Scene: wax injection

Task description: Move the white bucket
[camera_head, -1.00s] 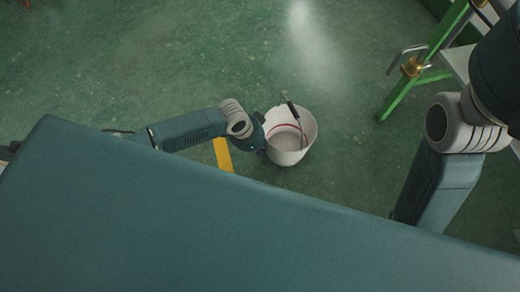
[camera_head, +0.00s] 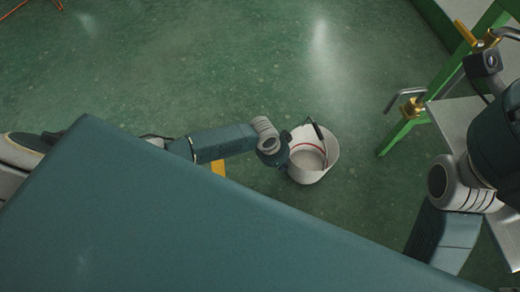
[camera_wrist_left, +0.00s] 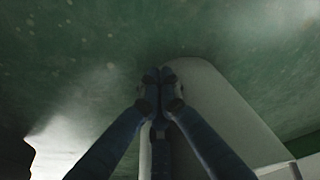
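The white bucket (camera_head: 322,167) is right of my left arm's end in the head view. Its open top shows a pale inside with a red line, and its handle with a dark grip (camera_head: 318,130) stands up at the rim. My left gripper (camera_head: 287,150) is at the bucket's left rim. In the left wrist view the two dark fingers (camera_wrist_left: 160,88) meet at the edge of a pale wall (camera_wrist_left: 225,100), which looks like the bucket's side. They look shut on it, though the contact is dim. My right gripper is out of view.
A green metal frame (camera_head: 440,82) with brass-coloured fittings and a grey shelf (camera_head: 465,125) stands at the right. An orange cable (camera_head: 25,8) lies at the upper left. The green floor (camera_head: 200,70) beyond the bucket is clear.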

